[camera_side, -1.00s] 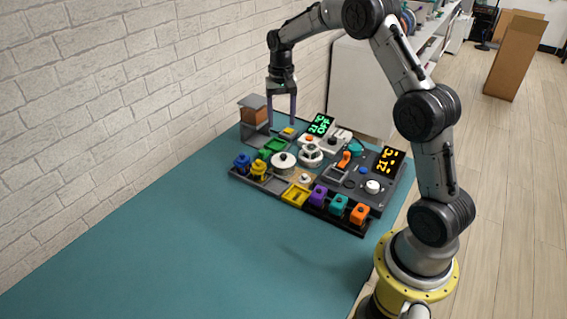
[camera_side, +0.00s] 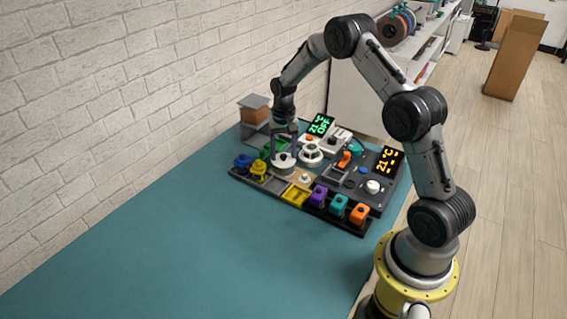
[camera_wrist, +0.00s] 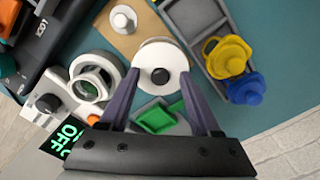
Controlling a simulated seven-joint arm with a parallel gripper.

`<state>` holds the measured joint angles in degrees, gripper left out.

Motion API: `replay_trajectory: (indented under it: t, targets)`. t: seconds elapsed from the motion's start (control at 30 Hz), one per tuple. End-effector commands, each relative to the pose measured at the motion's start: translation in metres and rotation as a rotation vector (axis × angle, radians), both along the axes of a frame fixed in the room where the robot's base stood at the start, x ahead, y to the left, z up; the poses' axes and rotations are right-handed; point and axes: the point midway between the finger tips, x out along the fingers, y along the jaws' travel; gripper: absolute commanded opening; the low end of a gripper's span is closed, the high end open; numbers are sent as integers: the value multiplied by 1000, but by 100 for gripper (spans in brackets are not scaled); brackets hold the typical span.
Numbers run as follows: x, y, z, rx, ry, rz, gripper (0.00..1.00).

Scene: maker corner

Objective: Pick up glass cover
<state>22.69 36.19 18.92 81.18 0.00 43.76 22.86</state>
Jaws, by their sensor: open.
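A round, pale disc with a dark knob at its centre, which looks like the glass cover (camera_side: 284,168), sits on the board among the other parts. It also shows in the wrist view (camera_wrist: 146,52), near the top middle. My gripper (camera_side: 284,152) is open, pointing down, with its fingers over the disc. In the wrist view my gripper (camera_wrist: 160,76) has one fingertip towards each side of the disc, with the knob between them. Nothing is held. I cannot tell whether the fingers touch the disc.
A white ring-shaped part (camera_side: 311,154) stands just right of the disc. Blue (camera_side: 242,162) and yellow (camera_side: 259,168) knobbed pieces are on the left. The teal tabletop (camera_side: 190,250) in front is clear.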

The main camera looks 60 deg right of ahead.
Motion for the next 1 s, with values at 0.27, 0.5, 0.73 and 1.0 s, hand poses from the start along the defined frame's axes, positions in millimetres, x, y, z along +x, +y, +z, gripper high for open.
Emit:
replay_trajectory:
  t: [0.27, 0.5, 0.73, 1.0]
  targets:
    - [0, 0, -1, -1, -1, 0, 57]
    - [0, 0, -1, -1, -1, 0, 14]
    - [0, 0, -1, -1, -1, -1, 0]
    - [0, 0, 1, -1, -2, 0, 0]
